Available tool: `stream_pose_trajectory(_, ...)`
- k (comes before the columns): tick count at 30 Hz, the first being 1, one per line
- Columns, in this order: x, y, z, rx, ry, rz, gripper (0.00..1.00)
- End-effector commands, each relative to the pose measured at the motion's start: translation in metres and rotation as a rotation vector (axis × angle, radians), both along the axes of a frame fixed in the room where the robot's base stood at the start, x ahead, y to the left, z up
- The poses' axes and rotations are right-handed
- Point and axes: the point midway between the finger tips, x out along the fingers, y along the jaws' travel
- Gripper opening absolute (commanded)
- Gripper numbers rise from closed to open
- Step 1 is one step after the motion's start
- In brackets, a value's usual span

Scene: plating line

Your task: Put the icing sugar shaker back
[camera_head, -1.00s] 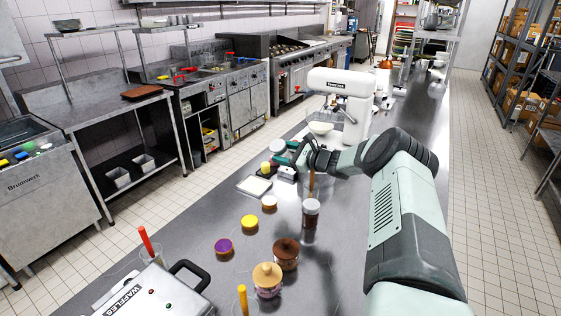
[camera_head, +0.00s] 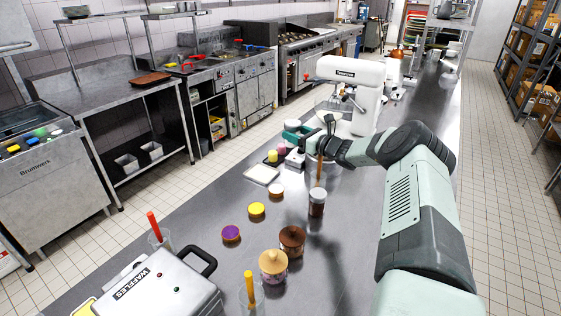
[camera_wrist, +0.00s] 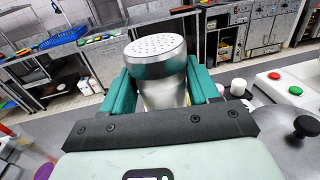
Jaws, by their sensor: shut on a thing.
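The icing sugar shaker (camera_wrist: 158,56) is a silver metal can with a perforated, domed top. It fills the middle of the wrist view, its top toward the camera and its lower part hidden by my gripper. My gripper (camera_wrist: 163,84) is shut on it, with one teal finger on each side. In the head view my wrist (camera_head: 340,150) is above the counter, in front of the white stand mixer (camera_head: 352,75). The shaker cannot be made out clearly there.
The counter right of the jars looks clear.

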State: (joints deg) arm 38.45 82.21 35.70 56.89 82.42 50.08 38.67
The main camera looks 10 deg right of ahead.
Motion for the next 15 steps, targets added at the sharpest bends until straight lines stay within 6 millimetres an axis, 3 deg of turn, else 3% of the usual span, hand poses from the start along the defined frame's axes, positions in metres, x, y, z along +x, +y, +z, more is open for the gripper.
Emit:
stream_pose_trajectory(4, -0.005, 0.004, 0.012, -0.002, -0.003, 0.019, 0.25)
stream_pose_trajectory(8, -0.023, 0.016, 0.042, -0.004, -0.003, 0.068, 0.25)
stream_pose_trajectory(15, -0.098, 0.053, 0.113, -0.007, -0.002, 0.201, 0.25)
